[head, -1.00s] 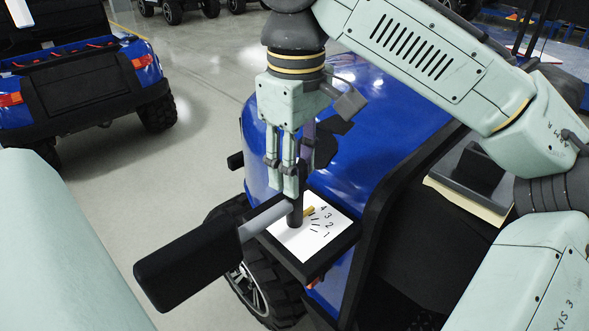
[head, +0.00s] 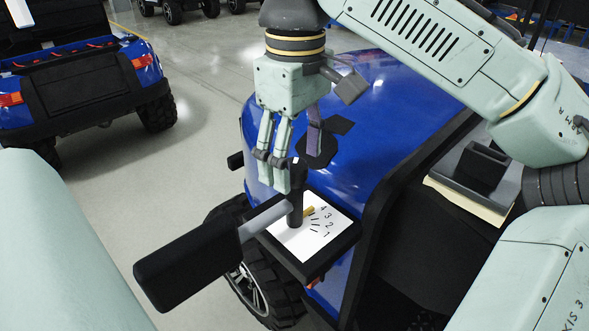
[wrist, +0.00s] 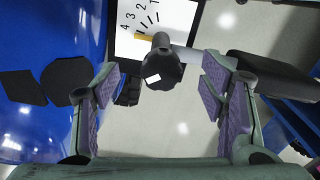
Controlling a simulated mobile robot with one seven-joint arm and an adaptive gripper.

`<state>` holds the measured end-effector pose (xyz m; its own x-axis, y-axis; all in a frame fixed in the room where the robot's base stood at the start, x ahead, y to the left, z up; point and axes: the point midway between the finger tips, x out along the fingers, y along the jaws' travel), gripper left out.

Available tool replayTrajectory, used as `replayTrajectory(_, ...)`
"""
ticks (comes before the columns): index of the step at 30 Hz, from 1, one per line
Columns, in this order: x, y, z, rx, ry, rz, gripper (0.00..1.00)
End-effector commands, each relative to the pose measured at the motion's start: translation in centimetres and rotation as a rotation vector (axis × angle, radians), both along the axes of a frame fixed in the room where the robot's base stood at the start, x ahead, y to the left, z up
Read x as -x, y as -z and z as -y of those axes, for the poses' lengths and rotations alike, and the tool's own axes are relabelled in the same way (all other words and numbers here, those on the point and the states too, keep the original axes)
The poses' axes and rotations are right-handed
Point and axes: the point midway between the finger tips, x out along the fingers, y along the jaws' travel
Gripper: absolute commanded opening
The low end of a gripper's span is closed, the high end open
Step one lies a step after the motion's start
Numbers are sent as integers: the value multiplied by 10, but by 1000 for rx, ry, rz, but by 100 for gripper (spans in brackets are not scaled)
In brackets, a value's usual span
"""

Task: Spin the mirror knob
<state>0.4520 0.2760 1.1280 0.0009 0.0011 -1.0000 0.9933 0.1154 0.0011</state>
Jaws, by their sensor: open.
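The mirror knob (head: 296,206) is a dark upright post on a white dial plate (head: 283,238) marked 1 to 4. A yellow pointer (head: 309,211) at its base lies near the 4. A grey bar (head: 264,218) runs from the knob to a black mirror housing (head: 186,254). My gripper (head: 275,186) is open and empty, at the knob's upper part and slightly left of it in the head view. In the wrist view the knob's top (wrist: 163,72) shows between the spread purple-padded fingers (wrist: 162,95), toward their tips. Both fingers appear clear of it.
The dial's black-edged tray (head: 342,255) is mounted beside a blue vehicle (head: 375,110), above its wheel (head: 250,290). Another blue vehicle (head: 85,85) stands at the back left. Open floor (head: 200,130) lies between them.

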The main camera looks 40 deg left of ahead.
Motion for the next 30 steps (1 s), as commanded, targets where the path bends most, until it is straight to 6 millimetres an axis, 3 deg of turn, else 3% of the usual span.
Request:
replayTrajectory(15, 0, -39, 0, -1, 2, 1, 65)
replayTrajectory(30, 0, -41, 0, -1, 0, -1, 65)
